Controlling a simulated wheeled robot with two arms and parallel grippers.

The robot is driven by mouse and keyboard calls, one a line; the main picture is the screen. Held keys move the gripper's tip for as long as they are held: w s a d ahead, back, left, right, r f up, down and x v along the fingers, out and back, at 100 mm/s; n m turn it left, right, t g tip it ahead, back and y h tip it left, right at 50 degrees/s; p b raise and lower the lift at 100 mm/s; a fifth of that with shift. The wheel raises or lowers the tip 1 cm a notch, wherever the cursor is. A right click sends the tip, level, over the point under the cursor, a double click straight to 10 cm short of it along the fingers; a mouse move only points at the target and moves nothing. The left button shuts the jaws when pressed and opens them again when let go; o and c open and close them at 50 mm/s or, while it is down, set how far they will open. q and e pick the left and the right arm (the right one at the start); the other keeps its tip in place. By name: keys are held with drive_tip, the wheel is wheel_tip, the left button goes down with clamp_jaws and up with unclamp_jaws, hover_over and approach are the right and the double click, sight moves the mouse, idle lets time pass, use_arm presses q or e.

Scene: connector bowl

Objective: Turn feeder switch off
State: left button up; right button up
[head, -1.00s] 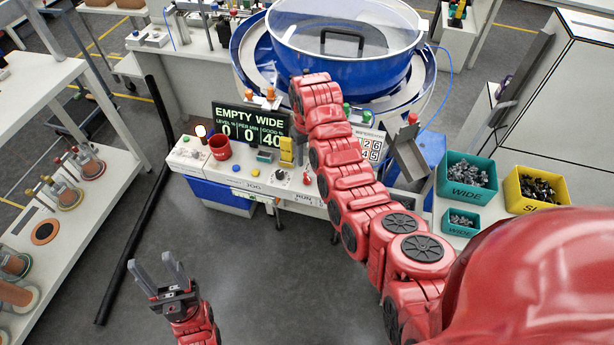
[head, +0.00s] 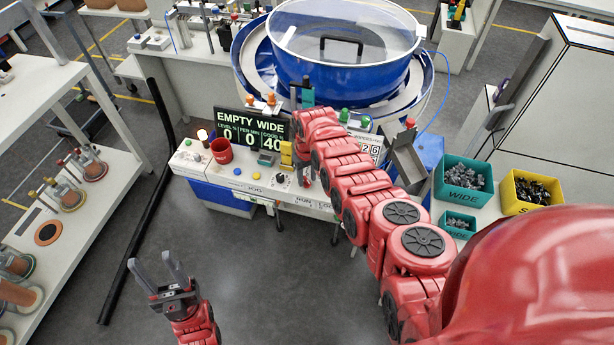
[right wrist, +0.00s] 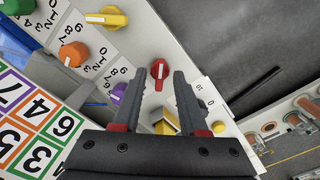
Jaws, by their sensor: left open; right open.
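A red rotary switch (right wrist: 159,70) on the pale control panel shows in the right wrist view, just ahead of my right gripper (right wrist: 159,78). Its handle runs roughly up and down that picture. I cannot read a label that names it as the feeder switch. My right gripper is open, its two dark fingers on either side of the switch's line of sight; contact is not visible. In the head view my right gripper (head: 301,166) is over the panel front (head: 240,187), partly hidden by its own arm. My left gripper (head: 164,276) is open and empty above the floor.
Orange (right wrist: 73,53), yellow (right wrist: 108,18) and purple (right wrist: 118,93) knobs stand beside the red switch. The blue bowl feeder (head: 345,70) is behind the panel. A display (head: 252,128) reads EMPTY WIDE.

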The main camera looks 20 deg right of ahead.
clamp_jaws()
